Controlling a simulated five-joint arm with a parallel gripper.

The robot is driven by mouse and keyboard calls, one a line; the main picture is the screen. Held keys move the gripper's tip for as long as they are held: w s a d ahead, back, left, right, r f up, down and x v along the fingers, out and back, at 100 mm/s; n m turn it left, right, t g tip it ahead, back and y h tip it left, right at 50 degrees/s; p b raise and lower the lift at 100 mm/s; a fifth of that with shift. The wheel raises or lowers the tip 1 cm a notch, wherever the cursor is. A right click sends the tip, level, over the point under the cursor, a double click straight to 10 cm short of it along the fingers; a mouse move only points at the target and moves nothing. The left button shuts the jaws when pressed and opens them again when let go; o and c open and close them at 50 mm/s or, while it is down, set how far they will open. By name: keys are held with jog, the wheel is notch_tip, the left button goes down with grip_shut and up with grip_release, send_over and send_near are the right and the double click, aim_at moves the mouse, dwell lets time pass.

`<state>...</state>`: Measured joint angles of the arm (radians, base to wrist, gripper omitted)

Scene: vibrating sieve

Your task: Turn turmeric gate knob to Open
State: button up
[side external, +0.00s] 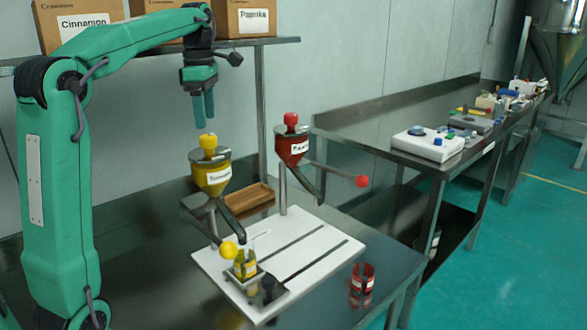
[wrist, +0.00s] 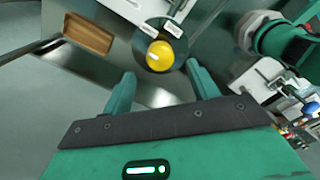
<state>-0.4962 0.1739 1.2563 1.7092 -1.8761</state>
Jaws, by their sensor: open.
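The yellow turmeric hopper (side external: 211,177) stands on the left of the white base plate, its label only partly readable. A yellow knob (side external: 208,142) sits on its top. A second yellow ball (side external: 228,250) shows lower down at the end of a grey lever. My gripper (side external: 203,122) points down, open and empty, a little above the top knob and apart from it. In the wrist view the yellow knob (wrist: 160,55), with a pale mark on it, lies between and just beyond the fingertips (wrist: 162,78). A yellow jar (side external: 245,265) stands under the hopper's spout.
The red hopper (side external: 291,147) stands to the right with its red ball lever (side external: 361,181). A red jar (side external: 362,285) is at the table's right. A wooden tray (side external: 250,197) lies behind; it also shows in the wrist view (wrist: 88,34). Boxes stand on the shelf (side external: 285,41).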

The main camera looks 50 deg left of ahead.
jog(key=shift+r, duration=1.1)
jog(key=shift+s+d+m, duration=0.1)
jog(key=shift+d+m, duration=0.2)
jog(key=shift+d, duration=0.05)
jog(key=s+d+f+m+t, duration=0.2)
jog(key=s+d+f+m, duration=0.5)
jog(key=m, duration=0.6)
jog(key=s+d+f+m+t, duration=0.3)
jog(key=s+d+f+m, duration=0.4)
jog(key=d+m, duration=0.5)
notch_tip(320, 180, down, 3)
jog(key=shift+s+d+r+m+t, duration=0.1)
jog(key=shift+s+d+m+t, duration=0.15)
jog(key=shift+m, duration=0.55)
